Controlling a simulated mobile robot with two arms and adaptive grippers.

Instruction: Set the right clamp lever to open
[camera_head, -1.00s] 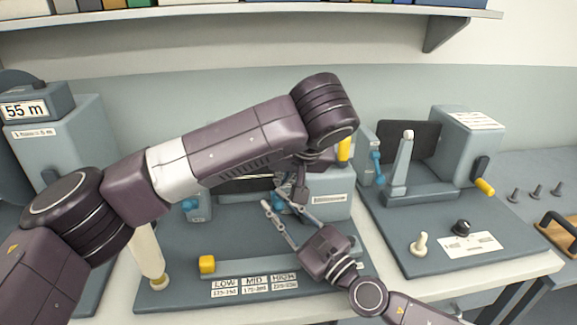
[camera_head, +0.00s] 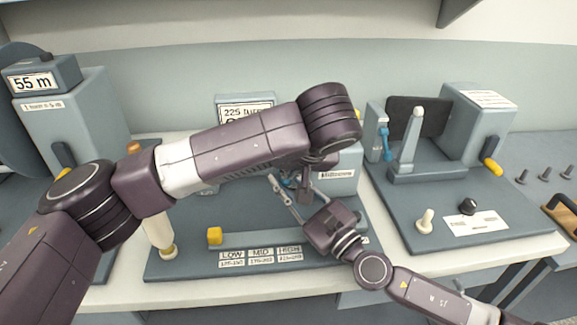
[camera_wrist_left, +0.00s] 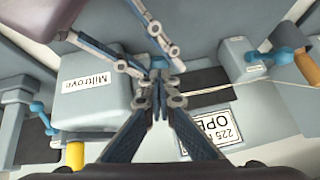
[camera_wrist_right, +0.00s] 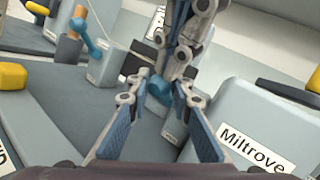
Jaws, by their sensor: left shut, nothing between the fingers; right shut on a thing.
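The right clamp lever, a blue piece on the middle station, is mostly hidden by my grippers in the head view. Its rounded blue part (camera_wrist_right: 159,88) shows between my right fingers in the right wrist view, and a bit of blue (camera_wrist_left: 170,66) shows in the left wrist view. My right gripper (camera_wrist_right: 160,98) is shut on it; it comes in from the front right in the head view (camera_head: 284,188). My left gripper (camera_wrist_left: 160,100) is shut and empty, close beside the right fingers. A sign (camera_wrist_left: 212,130) reads "225" and "OPE", partly hidden.
The left clamp with another blue lever (camera_wrist_right: 86,34) stands beside a wooden bobbin (camera_wrist_right: 73,25). The Miltrove box (camera_wrist_left: 92,92) is close to both grippers. A right-hand station (camera_head: 470,225) has its own blue lever (camera_head: 385,145). My left arm crosses above the middle station.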

